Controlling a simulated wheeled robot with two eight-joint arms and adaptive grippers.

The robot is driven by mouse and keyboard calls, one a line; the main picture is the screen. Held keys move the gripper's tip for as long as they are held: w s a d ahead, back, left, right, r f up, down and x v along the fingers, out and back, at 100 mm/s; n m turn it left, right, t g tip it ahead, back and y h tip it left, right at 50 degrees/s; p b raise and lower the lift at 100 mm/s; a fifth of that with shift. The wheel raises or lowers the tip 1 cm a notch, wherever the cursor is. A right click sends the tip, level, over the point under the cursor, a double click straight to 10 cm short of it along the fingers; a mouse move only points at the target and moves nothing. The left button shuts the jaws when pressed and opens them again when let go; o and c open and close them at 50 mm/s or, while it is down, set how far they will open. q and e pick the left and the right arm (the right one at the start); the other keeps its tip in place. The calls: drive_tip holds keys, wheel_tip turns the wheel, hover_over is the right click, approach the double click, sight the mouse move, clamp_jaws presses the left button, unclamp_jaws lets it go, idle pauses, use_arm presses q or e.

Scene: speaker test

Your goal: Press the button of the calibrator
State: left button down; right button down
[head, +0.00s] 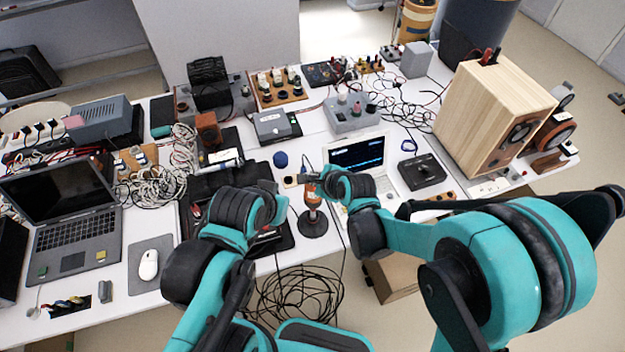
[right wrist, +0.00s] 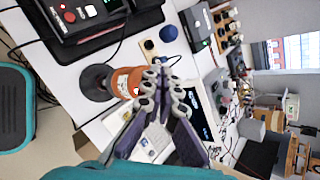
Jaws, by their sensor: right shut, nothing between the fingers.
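The calibrator appears to be the orange cylinder (head: 312,196) standing upright on a round black base (head: 313,224) near the table's front edge. In the right wrist view the orange body (right wrist: 122,82) shows a small pale spot facing the fingers, perhaps its button. My right gripper (right wrist: 163,75) is shut and empty, its fingertips close beside the cylinder and partly in front of it. I cannot tell whether they touch.
A black device with a red button (right wrist: 68,15) lies beside the calibrator. A blue knob-like object (head: 280,159) and a white laptop (head: 360,155) stand behind. A grey laptop (head: 70,205) and mouse (head: 148,264) are at left, a wooden speaker (head: 490,120) at right.

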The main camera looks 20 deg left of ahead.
wheel_tip(320, 180, up, 6)
drive_tip(key=p, duration=0.4)
idle(0.5)
drive_tip(key=s+d+n+h+b, duration=0.35)
drive_tip(key=d+n+b, duration=0.5)
drive_tip(key=d, duration=0.95)
drive_tip(key=s+d+f+n+h+b, duration=0.1)
drive_tip(key=s+d+f+n+b, duration=0.2)
drive_tip(key=s+d, duration=0.3)
drive_tip(key=s+d+f+n+h+b, duration=0.2)
drive_tip(key=s+d+f+n+b, duration=0.2)
drive_tip(key=s+d+n, duration=0.2)
drive_tip(key=shift+d+t, duration=0.3)
drive_tip(key=shift+d, duration=0.95)
